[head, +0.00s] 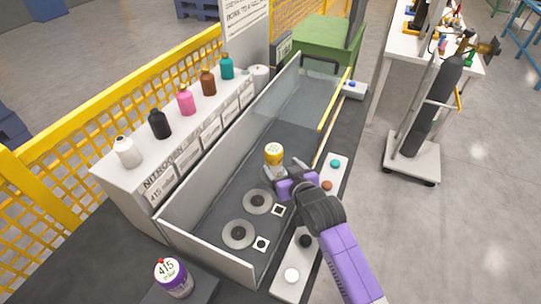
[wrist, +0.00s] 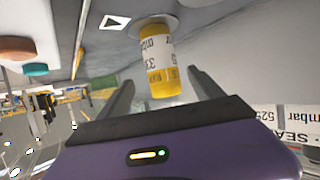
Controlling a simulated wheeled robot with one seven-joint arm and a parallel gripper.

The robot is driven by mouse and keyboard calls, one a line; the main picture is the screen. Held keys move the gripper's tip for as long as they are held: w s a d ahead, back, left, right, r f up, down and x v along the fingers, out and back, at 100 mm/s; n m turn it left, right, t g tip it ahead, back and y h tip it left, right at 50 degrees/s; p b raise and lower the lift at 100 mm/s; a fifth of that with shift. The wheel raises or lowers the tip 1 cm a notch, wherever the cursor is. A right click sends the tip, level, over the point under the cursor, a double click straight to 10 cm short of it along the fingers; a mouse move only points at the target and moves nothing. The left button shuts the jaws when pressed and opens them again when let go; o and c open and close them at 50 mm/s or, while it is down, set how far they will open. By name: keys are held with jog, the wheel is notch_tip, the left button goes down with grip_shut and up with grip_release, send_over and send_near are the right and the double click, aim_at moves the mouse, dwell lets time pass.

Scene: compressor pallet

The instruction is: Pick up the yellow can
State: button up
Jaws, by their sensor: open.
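The yellow can (head: 274,152) stands upright inside the grey open-topped enclosure, with a yellow top and a white label band. In the wrist view the yellow can (wrist: 158,62) appears upside down, with printed text on its label. My gripper (head: 278,176) is at the can's near side. In the wrist view my gripper (wrist: 163,85) is open, with one finger to each side of the can. I cannot tell whether either finger touches it. The can's lower part is partly hidden by the gripper in the head view.
The enclosure has a low front wall (head: 205,258) and a clear panel (head: 300,98). Two round discs (head: 238,234) lie on its floor. Several coloured bottles (head: 185,100) stand on the left ledge. A purple-and-white can (head: 173,278) stands at the front. A button strip (head: 292,275) runs along the right.

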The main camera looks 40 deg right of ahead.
aim_at(277, 163)
jog(key=shift+p+x, duration=0.55)
jog(key=shift+x, duration=2.95)
jog(key=shift+a, duration=0.15)
jog(key=shift+r, duration=0.1)
grip_shut()
